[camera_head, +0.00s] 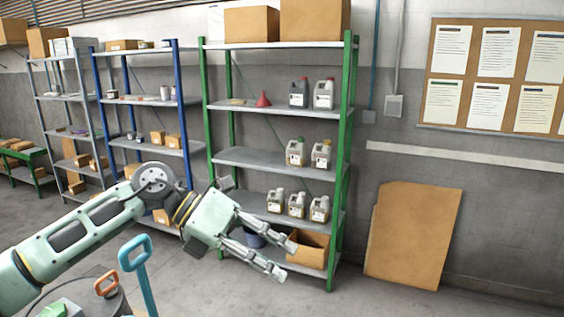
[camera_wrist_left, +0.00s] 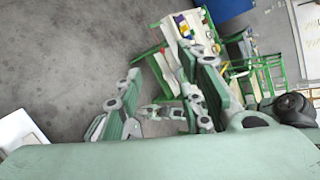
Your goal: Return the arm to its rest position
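My left arm (camera_head: 85,225) comes in from the left and reaches out in front of the green-posted shelf. My left gripper (camera_head: 282,260) is at its end, pointing right and slightly down. Its fingers are apart with nothing between them. In the left wrist view the two fingers of the left gripper (camera_wrist_left: 158,72) also stand apart and empty. My right gripper is in neither view.
The green-posted shelf (camera_head: 275,161) holds several jugs, a red funnel (camera_head: 263,99) and cardboard boxes. A blue-posted shelf (camera_head: 150,101) stands left of it. A cardboard sheet (camera_head: 413,235) leans on the wall. A blue handle (camera_head: 136,254) and orange handle (camera_head: 107,284) show below my arm.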

